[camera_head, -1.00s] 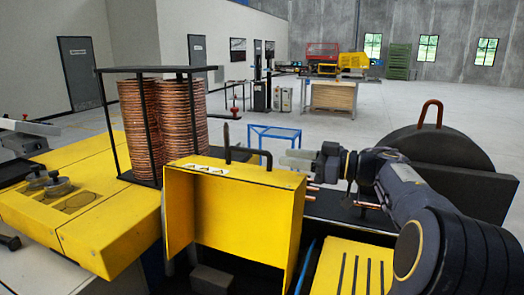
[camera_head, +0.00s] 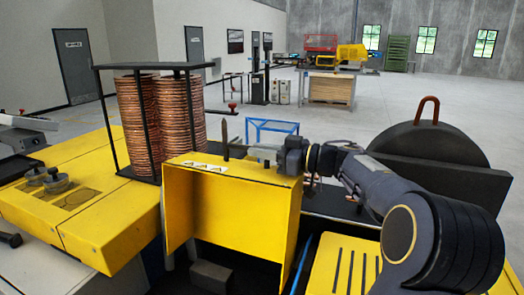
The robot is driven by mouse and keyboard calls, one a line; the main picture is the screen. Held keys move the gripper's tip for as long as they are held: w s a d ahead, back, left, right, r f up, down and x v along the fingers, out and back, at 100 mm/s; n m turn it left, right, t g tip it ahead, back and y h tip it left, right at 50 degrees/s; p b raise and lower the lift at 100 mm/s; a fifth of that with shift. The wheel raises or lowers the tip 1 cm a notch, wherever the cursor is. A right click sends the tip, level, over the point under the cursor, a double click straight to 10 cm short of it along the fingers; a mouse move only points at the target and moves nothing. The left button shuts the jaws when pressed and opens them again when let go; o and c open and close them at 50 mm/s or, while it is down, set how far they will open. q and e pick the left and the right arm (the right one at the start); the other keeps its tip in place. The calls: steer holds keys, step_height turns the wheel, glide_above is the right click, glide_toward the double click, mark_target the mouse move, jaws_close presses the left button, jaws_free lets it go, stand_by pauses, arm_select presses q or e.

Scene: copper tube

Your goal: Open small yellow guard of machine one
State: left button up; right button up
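The small yellow guard (camera_head: 245,222) is a box-like cover in the middle of the head view, with white warning labels on its top edge. Whether the fingers touch or enclose the handle cannot be told. My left gripper is not in view.
Two copper tube coils (camera_head: 165,125) stand in a black frame to the left. A yellow slotted plate (camera_head: 345,265) lies right of the guard. A dark round disc with a copper-coloured hook (camera_head: 428,110) stands at the right. A blue frame (camera_head: 272,128) stands on the floor behind.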

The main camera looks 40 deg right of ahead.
mark_target(285, 180)
jaws_close()
steer(key=s+a, duration=0.1)
steer(key=a, duration=0.1)
steer(key=s+a+n+b, duration=0.1)
steer(key=a, duration=0.1)
steer(key=s+a+n, duration=0.1)
steer(key=a, duration=0.1)
steer(key=shift+f, duration=0.1)
steer(key=shift+d, duration=0.1)
steer(key=shift+o, duration=2.3)
jaws_free()
steer(key=b+v, duration=0.2)
steer(key=v, duration=0.5)
steer(key=shift+s+d, duration=0.25)
steer(key=shift+s, duration=0.1)
